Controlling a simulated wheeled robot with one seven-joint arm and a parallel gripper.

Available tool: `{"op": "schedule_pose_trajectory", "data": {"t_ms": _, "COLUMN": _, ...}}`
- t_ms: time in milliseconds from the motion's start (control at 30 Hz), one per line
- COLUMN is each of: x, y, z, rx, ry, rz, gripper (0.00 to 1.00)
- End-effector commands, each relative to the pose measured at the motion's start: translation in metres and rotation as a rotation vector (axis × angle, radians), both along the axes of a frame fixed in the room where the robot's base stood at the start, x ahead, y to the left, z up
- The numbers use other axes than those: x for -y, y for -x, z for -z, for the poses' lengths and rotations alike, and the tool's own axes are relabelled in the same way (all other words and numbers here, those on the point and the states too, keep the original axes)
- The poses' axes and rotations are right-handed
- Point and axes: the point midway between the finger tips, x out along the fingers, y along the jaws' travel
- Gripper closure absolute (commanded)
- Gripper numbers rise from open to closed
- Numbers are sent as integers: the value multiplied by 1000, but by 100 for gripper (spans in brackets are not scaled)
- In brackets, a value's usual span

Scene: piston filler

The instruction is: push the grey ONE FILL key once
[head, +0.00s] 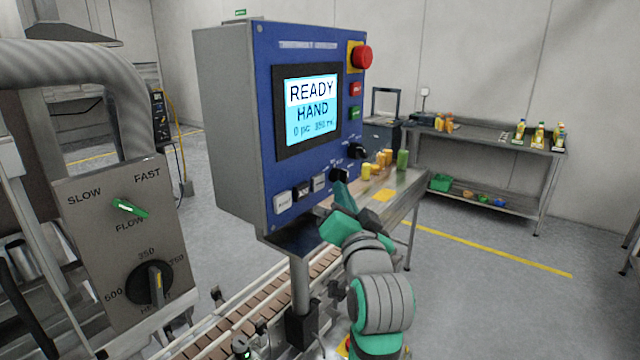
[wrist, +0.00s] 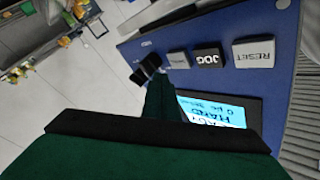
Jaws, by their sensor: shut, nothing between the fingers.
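A blue control panel (head: 262,120) carries a row of keys along its lower edge. The leftmost is a pale RESET key (head: 283,202), then a dark JOG key (head: 303,190), then a grey key (head: 319,183) whose label I cannot read; it is likely ONE FILL. In the wrist view this grey key (wrist: 178,59) sits between JOG (wrist: 208,58) and a black knob (wrist: 147,68). My gripper (head: 339,186) is shut and empty, in front of the panel's lower edge, near the knob. In the wrist view its tip (wrist: 160,80) is close to the grey key; contact cannot be told.
The lit screen (head: 311,106) reads READY, HAND. A red emergency button (head: 361,57) is at the panel's upper right, with red and green keys below. A conveyor (head: 245,325) runs under the panel.

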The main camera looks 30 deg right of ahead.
Motion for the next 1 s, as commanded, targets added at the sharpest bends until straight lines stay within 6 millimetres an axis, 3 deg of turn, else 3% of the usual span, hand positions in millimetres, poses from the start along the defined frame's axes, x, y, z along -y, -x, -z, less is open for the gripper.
{"op": "schedule_pose_trajectory", "data": {"t_ms": 300, "x": -7, "y": -16, "z": 0, "rx": -1, "ry": 0, "rz": -1, "gripper": 100}}
{"op": "schedule_pose_trajectory", "data": {"t_ms": 1000, "x": -7, "y": -16, "z": 0, "rx": -1, "ry": 0, "rz": -1, "gripper": 100}}
